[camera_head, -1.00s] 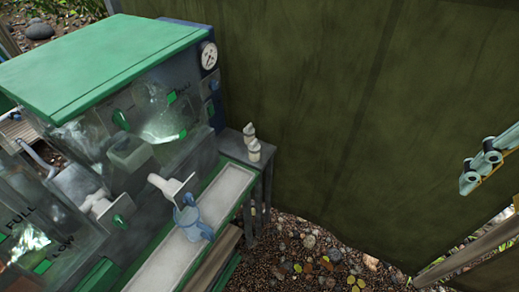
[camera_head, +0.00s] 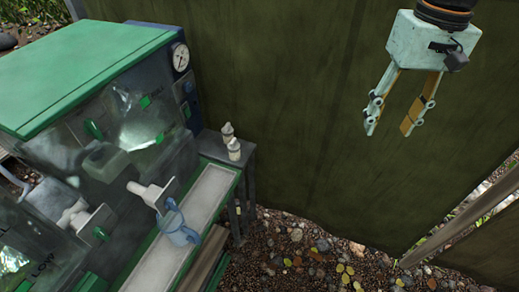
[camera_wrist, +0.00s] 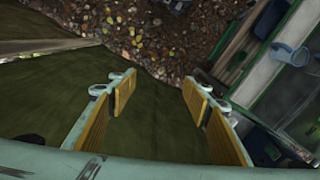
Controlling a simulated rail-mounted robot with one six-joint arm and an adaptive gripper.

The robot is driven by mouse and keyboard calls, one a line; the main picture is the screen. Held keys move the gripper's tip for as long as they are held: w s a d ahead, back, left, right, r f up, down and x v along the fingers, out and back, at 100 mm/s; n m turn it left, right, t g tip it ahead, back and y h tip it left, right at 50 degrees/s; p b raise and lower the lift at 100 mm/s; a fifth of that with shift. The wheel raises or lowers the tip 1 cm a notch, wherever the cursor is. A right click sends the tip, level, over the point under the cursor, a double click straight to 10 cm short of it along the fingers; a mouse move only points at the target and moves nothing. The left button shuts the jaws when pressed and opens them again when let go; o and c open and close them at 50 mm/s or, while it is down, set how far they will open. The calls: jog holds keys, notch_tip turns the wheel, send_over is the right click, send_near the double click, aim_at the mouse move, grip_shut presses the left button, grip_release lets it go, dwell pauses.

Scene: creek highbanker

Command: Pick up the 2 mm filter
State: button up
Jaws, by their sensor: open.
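My gripper (camera_head: 390,128) hangs at the upper right in the head view, in front of the dark green wall. Its fingers point down, apart, with nothing between them. The wrist view also shows the open gripper (camera_wrist: 160,88), with the wall and gravel beyond. I cannot read a 2 mm mark on anything. Two small white fittings, one at the back (camera_head: 228,131) and one nearer (camera_head: 234,149), stand upright on a grey side stand (camera_head: 247,157), well left of my gripper. I cannot tell whether either is the filter.
A green-lidded machine (camera_head: 90,65) with clear tanks fills the left. A blue jug (camera_head: 177,226) stands on a pale tray (camera_head: 215,190) and also shows in the wrist view (camera_wrist: 295,55). Gravel (camera_head: 310,255) covers the ground; a wooden rail (camera_head: 465,215) lies at right.

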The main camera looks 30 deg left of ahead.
jog(key=w+a+f+n+p, duration=0.1)
jog(key=w+a+f+n, duration=0.15)
jog(key=a, duration=0.35)
jog(key=w+a+f+n, duration=0.1)
jog(key=w+a+f, duration=0.15)
jog(key=a, duration=0.35)
jog(key=n+p, duration=0.3)
jog(key=n, duration=0.5)
send_near(234, 141)
jog(key=shift+a+f+m, duration=0.15)
jog(key=shift+a+m, duration=0.1)
jog(key=shift+a, duration=0.05)
jog(key=shift+f, duration=0.1)
jog(key=shift+f+b, duration=0.35)
jog(key=shift+f, duration=3.85)
jog(key=shift+f, duration=0.1)
jog(key=shift+f+b, duration=0.3)
jog(key=shift+f, duration=2.2)
